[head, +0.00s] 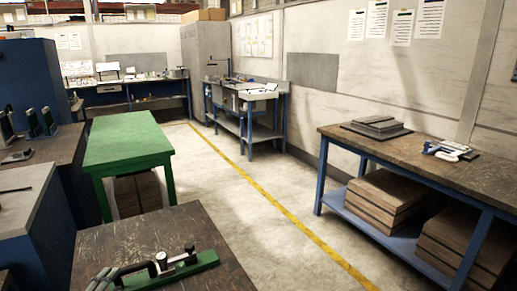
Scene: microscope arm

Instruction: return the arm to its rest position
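A device with a long green base (203,262) lies on the dark worn bench (215,225) at the bottom of the head view. It carries a short black upright post (190,249) near its right end. A dark arm with a light joint (161,258) runs to the left, low over the base. My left gripper (103,281) seems to be the small dark and pale shape at the bottom edge, by the left end of this arm. It is partly cut off, and I cannot tell whether it touches the arm or how its fingers stand. My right gripper is not in view.
A green table (128,138) stands behind the bench. More benches with tools line the left (60,160). A blue-legged workbench (440,160) with grey plates (377,126) stands at the right. The floor (240,200) between, with a yellow line, is clear.

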